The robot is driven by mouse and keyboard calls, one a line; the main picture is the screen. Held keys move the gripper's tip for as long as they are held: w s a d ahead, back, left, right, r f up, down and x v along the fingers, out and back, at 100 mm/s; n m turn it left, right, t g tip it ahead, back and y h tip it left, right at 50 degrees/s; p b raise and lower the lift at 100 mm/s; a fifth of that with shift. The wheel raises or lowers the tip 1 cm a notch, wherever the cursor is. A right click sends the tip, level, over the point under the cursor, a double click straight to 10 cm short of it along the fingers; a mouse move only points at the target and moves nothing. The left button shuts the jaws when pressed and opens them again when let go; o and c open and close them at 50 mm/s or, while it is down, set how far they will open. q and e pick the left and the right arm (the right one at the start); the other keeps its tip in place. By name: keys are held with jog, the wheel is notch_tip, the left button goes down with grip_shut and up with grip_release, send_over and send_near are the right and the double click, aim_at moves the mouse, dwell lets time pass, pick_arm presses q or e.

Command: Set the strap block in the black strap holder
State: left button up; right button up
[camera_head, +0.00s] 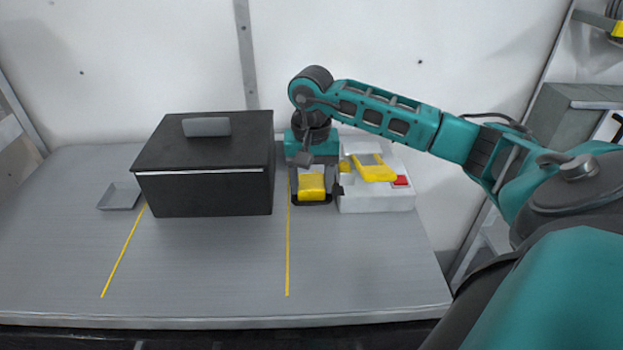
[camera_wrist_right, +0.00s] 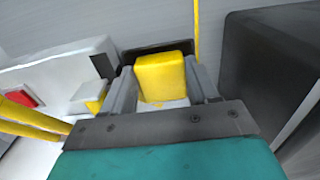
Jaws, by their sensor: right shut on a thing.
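The strap block is a yellow block (camera_head: 312,187) that hangs between the fingers of my right gripper (camera_head: 311,190). In the right wrist view the block (camera_wrist_right: 162,78) sits between the two grey fingers (camera_wrist_right: 163,88), which are shut on it. The black strap holder (camera_head: 297,203) is a low dark frame on the table at the block, partly hidden by the block and gripper. Its dark rim (camera_wrist_right: 135,50) shows beyond the block in the wrist view. I cannot tell how deep the block sits in the holder. My left gripper is not in view.
A black lidded box (camera_head: 205,192) with a grey handle stands close to the left. A white unit (camera_head: 375,203) with a yellow handle (camera_head: 373,171) and red button (camera_head: 401,181) stands close to the right. A small grey tray (camera_head: 119,198) lies far left. The front table is clear.

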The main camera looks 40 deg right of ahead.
aim_at(311, 187)
jog(key=o, duration=1.1)
jog(key=shift+f, duration=0.1)
notch_tip(311, 187, up, 13)
jog(key=p, duration=0.1)
jog(key=shift+f, duration=0.15)
